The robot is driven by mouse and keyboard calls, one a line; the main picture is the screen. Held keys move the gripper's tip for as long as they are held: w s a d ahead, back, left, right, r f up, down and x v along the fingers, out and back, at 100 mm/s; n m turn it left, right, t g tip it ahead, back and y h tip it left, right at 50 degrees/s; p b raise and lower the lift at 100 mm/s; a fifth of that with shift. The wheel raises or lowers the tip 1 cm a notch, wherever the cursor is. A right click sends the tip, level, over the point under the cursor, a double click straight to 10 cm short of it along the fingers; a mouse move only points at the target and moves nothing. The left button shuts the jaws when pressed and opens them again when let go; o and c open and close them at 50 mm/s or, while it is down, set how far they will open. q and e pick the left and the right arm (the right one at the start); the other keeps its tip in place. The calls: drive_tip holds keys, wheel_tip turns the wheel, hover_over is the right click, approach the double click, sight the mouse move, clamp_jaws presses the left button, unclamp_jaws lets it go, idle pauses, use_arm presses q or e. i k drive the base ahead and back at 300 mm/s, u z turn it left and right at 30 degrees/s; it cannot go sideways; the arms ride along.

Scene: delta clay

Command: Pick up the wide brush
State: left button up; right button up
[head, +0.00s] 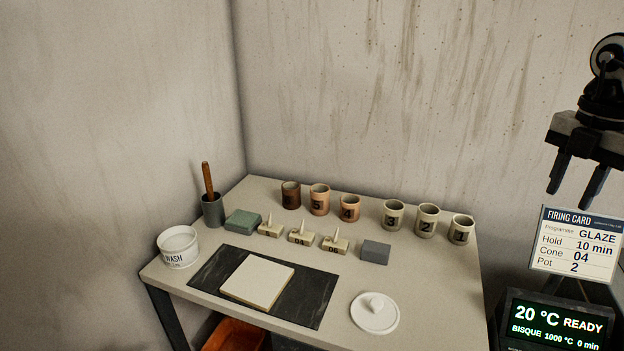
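A brown wooden handle (208,179), which looks like that of the wide brush, stands nearly upright in a dark grey cup (212,212) at the back left of the table. The brush's lower part is hidden inside the cup. My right gripper (570,198) is at the upper right, fingers pointing down and apart, with nothing between them. It is far from the brush, past the table's right edge in the picture. My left gripper is not in view.
A white wash tub (178,248) and a green block (242,221) stand near the cup. Several numbered cups (393,215), cone stands (302,235), a grey block (376,252), a white lid (375,312) and a dark mat (215,271) with a pale slab (258,280) occupy the table (440,290). Walls close the corner.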

sight(208, 182)
drive_tip(key=i, duration=0.35)
drive_tip(key=u, duration=1.7)
drive_tip(key=i, duration=0.5)
drive_tip(key=u, duration=0.05)
